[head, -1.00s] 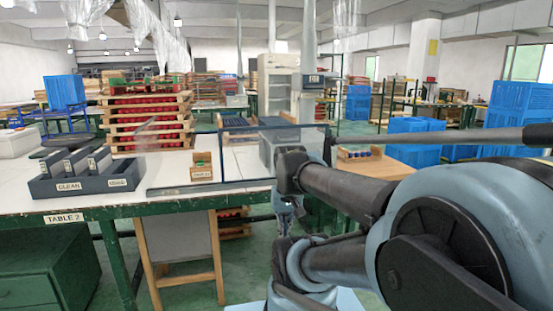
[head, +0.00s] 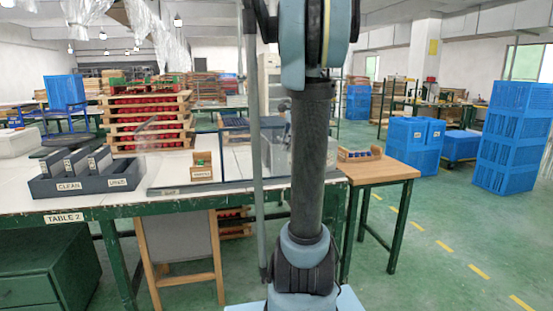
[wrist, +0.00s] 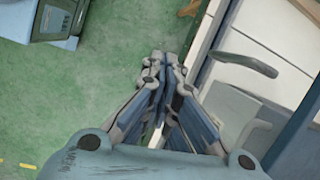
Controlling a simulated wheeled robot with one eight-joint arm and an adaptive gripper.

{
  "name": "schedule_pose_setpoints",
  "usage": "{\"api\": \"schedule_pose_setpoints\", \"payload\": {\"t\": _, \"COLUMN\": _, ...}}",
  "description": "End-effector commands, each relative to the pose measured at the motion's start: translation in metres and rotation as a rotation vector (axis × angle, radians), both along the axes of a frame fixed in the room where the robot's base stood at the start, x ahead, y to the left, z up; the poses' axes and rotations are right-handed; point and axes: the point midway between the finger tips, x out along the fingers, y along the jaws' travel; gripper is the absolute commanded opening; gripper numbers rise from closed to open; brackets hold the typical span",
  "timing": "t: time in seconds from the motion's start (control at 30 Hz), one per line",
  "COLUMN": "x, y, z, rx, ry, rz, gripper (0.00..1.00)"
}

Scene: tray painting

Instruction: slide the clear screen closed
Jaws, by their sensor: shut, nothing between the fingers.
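The clear screen (head: 237,156) stands upright on the white table in the head view, with a thin dark edge. Its right part is hidden behind my arm. My gripper (wrist: 163,60) shows in the wrist view with its fingers together and nothing between them. It is over the green floor, just left of the table's edge. A curved grey bar, which looks like a handle (wrist: 245,63), lies to its right, apart from the fingers. I cannot tell for sure that this bar belongs to the screen. In the head view my arm hides most of the gripper.
A small labelled wooden box (head: 201,170) stands left of the screen. A dark CLEAN tray (head: 85,187) holds several grey items. A wooden side table (head: 380,171) with a small rack (head: 360,154) adjoins at right. Red-filled stacked trays (head: 147,120) stand behind.

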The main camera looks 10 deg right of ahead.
Motion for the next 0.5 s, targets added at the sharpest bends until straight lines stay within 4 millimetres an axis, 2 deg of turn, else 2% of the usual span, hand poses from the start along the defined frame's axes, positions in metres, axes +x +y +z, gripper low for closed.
{"api": "schedule_pose_setpoints", "payload": {"t": 0.03, "x": 0.016, "y": -0.010, "z": 0.005, "rx": 0.017, "ry": 0.016, "rz": -0.054, "gripper": 0.00}}
{"api": "schedule_pose_setpoints", "payload": {"t": 0.2, "x": 0.054, "y": -0.037, "z": 0.015, "rx": 0.070, "ry": 0.073, "rz": -0.218, "gripper": 0.00}}
{"api": "schedule_pose_setpoints", "payload": {"t": 0.33, "x": 0.071, "y": -0.050, "z": 0.018, "rx": 0.097, "ry": 0.104, "rz": -0.297, "gripper": 0.00}}
{"api": "schedule_pose_setpoints", "payload": {"t": 0.5, "x": 0.081, "y": -0.057, "z": 0.018, "rx": 0.110, "ry": 0.120, "rz": -0.342, "gripper": 0.00}}
